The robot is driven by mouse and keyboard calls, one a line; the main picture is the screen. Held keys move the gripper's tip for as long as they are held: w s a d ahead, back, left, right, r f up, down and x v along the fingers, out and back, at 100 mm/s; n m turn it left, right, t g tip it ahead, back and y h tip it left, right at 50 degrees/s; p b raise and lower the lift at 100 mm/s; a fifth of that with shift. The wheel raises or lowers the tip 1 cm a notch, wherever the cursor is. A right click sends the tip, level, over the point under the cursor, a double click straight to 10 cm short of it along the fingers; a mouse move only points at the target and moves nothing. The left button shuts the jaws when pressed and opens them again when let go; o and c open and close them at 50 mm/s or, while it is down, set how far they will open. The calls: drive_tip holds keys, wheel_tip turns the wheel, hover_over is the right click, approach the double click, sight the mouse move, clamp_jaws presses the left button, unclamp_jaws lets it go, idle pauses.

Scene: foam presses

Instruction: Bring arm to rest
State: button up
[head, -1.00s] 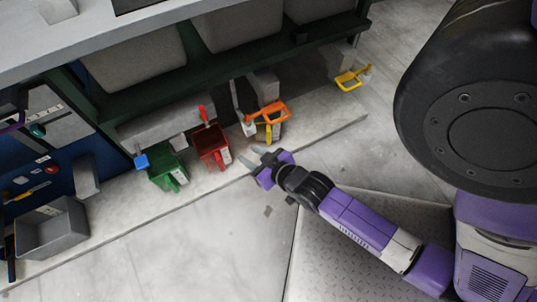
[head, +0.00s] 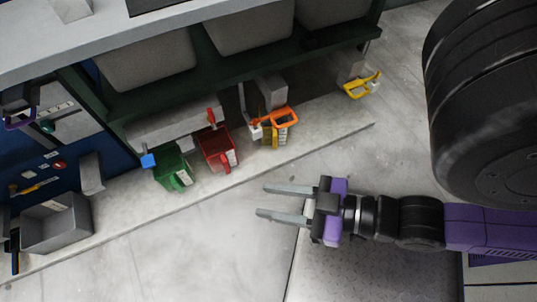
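My gripper (head: 262,202) is purple and black with two grey fingers. In the head view it points left, and the fingers are apart with nothing between them. It hangs over the pale floor (head: 180,245), right of and below the row of coloured items on the ledge, and touches none of them. My arm stretches in from the right edge.
On the ledge (head: 330,130) stand a green container (head: 172,168), a red one (head: 217,148) and an orange-handled item (head: 281,120). A yellow-handled item (head: 362,87) is farther right. A grey open bin (head: 58,225) stands at lower left. The floor left of my gripper is clear.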

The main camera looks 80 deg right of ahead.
wheel_tip(320, 180, up, 24)
drive_tip(key=p, duration=2.4)
